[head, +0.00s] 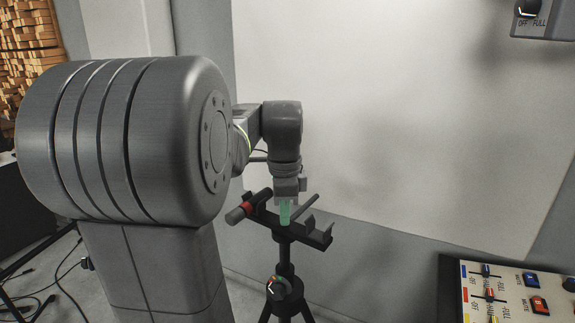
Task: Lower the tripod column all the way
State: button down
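The black tripod stands upright in the lower middle of the head view, with its column (285,257) rising between the legs and a crossbar (318,238) on top. A round dial or knob (283,288) with coloured marks and a white pointer sits lower on the tripod. A dark cylinder (237,215) with a red band lies at the left end of the crossbar. My gripper (285,215) points down at the middle of the crossbar, its green fingers overlapping it in the picture. I cannot tell whether they touch it, or whether they are open or shut.
A panel with sliders and red and blue buttons (540,306) is at the lower right. A box with a knob (530,10) is at the upper right. A large pale board (400,120) stands behind the tripod. Cables (45,295) lie on the floor at left.

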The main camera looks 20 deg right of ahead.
aim_at(285, 244)
jog(key=shift+f+b, duration=2.9)
jog(key=shift+f, duration=2.3)
notch_tip(285, 244, up, 9)
jog(key=p, duration=0.8)
jog(key=shift+f, duration=0.2)
jog(key=shift+f, duration=0.2)
notch_tip(285, 244, down, 8)
jog(key=b, duration=0.8)
jog(key=shift+r+p, duration=0.45)
jog(key=shift+r, duration=0.15)
